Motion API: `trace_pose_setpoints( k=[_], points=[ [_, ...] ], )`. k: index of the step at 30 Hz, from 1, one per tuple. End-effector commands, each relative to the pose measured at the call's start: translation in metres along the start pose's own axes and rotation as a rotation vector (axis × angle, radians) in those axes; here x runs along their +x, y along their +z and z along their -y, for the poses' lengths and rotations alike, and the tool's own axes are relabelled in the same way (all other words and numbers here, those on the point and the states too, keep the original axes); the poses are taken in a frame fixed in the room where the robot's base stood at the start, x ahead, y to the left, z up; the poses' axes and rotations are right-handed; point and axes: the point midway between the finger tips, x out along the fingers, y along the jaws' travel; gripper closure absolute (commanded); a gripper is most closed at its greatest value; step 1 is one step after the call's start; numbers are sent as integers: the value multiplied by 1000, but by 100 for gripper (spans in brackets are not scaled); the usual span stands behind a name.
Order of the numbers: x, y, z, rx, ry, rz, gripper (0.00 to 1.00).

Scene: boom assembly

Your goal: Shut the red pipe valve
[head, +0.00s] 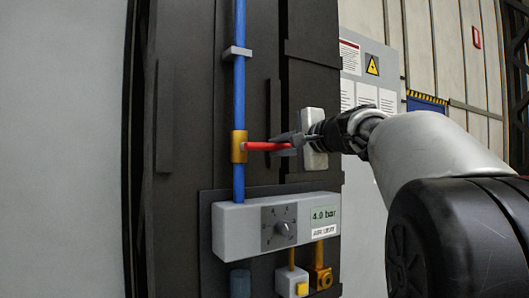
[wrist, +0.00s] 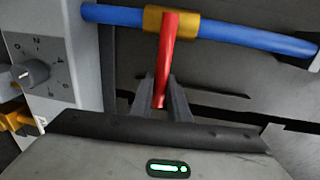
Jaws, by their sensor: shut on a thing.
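The red valve handle (head: 264,146) sticks out sideways to the right from a brass valve body (head: 239,146) on a vertical blue pipe (head: 239,95). The handle lies across the pipe's line, about level. My gripper (head: 290,143) comes from the right and is shut on the outer end of the handle. In the wrist view the red handle (wrist: 167,55) runs from the brass body (wrist: 185,24) on the blue pipe (wrist: 250,33) down between the two dark fingers (wrist: 160,98). The handle's tip shows between them.
A grey control box (head: 247,230) with a dial and a "4.0 bar" display sits below the valve. A white panel with warning labels (head: 368,75) stands behind my arm.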

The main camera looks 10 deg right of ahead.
Motion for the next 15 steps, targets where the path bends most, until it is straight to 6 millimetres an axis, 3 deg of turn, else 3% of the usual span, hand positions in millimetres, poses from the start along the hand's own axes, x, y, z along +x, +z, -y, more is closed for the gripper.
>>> trace_pose_setpoints(
  k=[14,15],
  points=[
    [0,0,3,-17,-3,-3,100],
    [0,0,3,-17,-3,-3,83]
  ],
)
